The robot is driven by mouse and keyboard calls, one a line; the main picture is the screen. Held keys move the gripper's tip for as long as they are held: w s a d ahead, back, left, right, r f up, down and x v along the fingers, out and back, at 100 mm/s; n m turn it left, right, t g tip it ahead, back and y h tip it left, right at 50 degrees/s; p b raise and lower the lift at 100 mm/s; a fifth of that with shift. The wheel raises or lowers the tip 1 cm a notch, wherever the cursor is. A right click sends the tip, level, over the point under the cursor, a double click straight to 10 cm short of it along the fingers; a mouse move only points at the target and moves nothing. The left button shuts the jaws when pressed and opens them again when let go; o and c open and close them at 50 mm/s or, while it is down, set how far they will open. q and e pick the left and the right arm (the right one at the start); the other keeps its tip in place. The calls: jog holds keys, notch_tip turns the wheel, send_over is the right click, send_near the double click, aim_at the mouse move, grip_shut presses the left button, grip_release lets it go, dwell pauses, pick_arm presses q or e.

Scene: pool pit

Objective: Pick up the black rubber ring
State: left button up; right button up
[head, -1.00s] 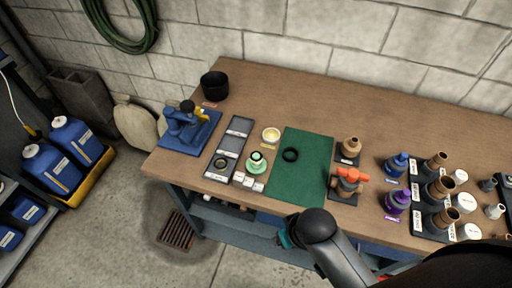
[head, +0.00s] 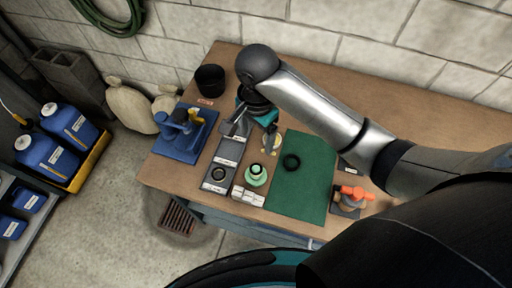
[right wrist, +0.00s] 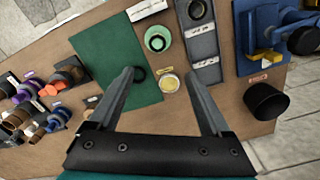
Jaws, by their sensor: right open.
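My right gripper (head: 252,132) is open and empty, above the bench between the tray and the mat's far left corner. My left gripper is not in view.
A blue fixture (head: 184,130) and black cup (head: 210,79) stand left. The mat's near part is bare.

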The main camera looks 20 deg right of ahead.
jog(key=f, duration=0.4)
jog(key=f+b, duration=0.1)
jog(key=f, duration=0.1)
jog(key=shift+s+f, duration=0.35)
jog(key=shift+s, duration=0.05)
send_over(256, 168)
notch_tip(256, 168, down, 4)
jog(key=shift+w+d+f, duration=0.1)
notch_tip(256, 168, down, 4)
jog(key=shift+r+b, duration=0.25)
jog(key=shift+b, duration=0.25)
jog(key=shift+f, duration=0.3)
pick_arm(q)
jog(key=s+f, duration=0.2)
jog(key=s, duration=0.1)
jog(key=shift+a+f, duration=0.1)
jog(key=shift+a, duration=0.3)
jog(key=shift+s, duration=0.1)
pick_arm(e)
grip_shut()
